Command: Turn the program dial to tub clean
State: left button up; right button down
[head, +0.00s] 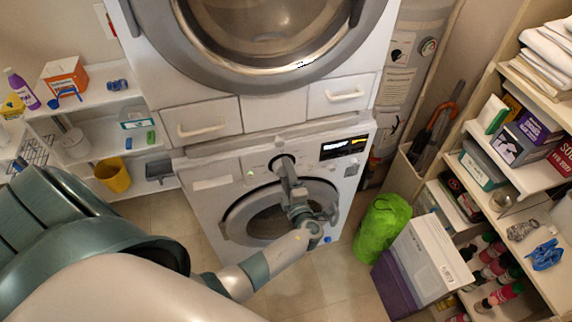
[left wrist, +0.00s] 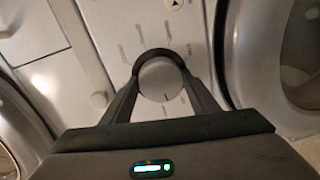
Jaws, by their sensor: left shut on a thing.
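The program dial (left wrist: 161,80) is a round silver knob on the washer's front panel, with label marks around it that are too small to read. My left gripper (left wrist: 160,68) is shut on the dial, its two dark fingers on either side of the knob. In the head view my left gripper (head: 284,166) reaches the panel of the lower washer (head: 215,190) and mostly hides the dial. A dark display (head: 344,147) with lit text is at the right of the panel. My right gripper is not in view.
A second machine with a round door (head: 265,35) stands above the washer. White shelves (head: 100,95) with bottles and boxes are at the left. A green bag (head: 382,226), a white and purple bin (head: 425,255) and wooden shelves (head: 520,180) stand at the right.

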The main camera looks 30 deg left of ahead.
pick_arm(q)
jog(key=o, duration=1)
jog(key=shift+f, duration=0.1)
jog(key=shift+o, duration=0.2)
jog(key=shift+s, duration=0.1)
jog(key=v, duration=1.7)
jog(key=shift+s+d, duration=0.1)
jog(key=shift+d, duration=0.05)
